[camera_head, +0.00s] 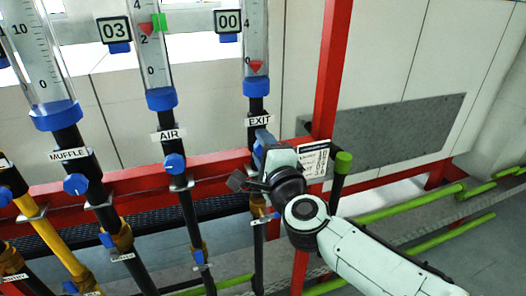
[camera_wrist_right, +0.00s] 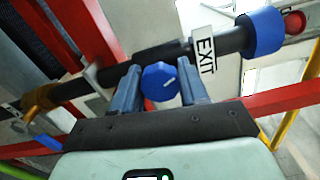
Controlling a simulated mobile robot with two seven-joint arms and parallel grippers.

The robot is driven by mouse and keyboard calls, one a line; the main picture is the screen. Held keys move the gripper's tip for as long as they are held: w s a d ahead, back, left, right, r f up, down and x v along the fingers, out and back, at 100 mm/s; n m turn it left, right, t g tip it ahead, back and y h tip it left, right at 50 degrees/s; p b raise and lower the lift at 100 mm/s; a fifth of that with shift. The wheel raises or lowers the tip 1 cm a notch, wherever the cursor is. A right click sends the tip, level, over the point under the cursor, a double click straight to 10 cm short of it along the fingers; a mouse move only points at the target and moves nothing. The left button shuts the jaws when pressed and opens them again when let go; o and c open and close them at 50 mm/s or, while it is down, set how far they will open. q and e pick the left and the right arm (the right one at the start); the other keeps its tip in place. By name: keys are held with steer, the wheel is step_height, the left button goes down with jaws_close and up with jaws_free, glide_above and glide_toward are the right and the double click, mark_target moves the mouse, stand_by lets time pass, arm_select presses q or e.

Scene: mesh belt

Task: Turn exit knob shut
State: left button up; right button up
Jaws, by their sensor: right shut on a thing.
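In the head view my right gripper (camera_head: 254,163) reaches the exit pipe from the right and mostly hides the knob. The exit tube's red float (camera_head: 256,66) is low, near 0, and its display (camera_head: 228,21) reads 00. My left gripper is not in view.
The AIR knob (camera_head: 175,164) and MUFFLE knob (camera_head: 76,184) are on pipes to the left. A red rail (camera_head: 215,165) runs behind the pipes.

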steer(key=m, duration=0.2)
steer(key=shift+m+b, duration=0.3)
steer(key=shift+b, duration=0.05)
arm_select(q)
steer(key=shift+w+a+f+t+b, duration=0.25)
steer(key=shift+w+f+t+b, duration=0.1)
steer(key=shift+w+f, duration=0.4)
arm_select(e)
steer(key=shift+m, duration=1.2)
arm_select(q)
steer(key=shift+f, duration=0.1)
arm_select(e)
steer(key=o, duration=1.1)
steer(key=shift+c, duration=0.2)
